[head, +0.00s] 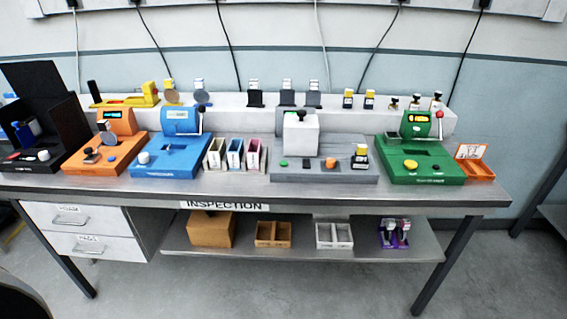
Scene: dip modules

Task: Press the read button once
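Several bench devices stand in a row on the metal table, and labels on them are too small to tell which button is the read button. The green device (430,152) has a yellow button (410,164), a lit display and a red-tipped lever. The grey device (300,177) has a green button (284,163) and an orange button (330,163). The blue device (172,160) has a white button (144,157). The orange device (104,155) has a small display and dark knob. The black device (40,162) has a white button (43,155). Neither gripper is in view.
The table (345,197) has a narrow free front edge. Three coloured holders (235,154) stand between the blue and grey devices. An orange bin (474,170) is at the right end. A raised back shelf carries small items. Boxes sit on the lower shelf; drawers are at left.

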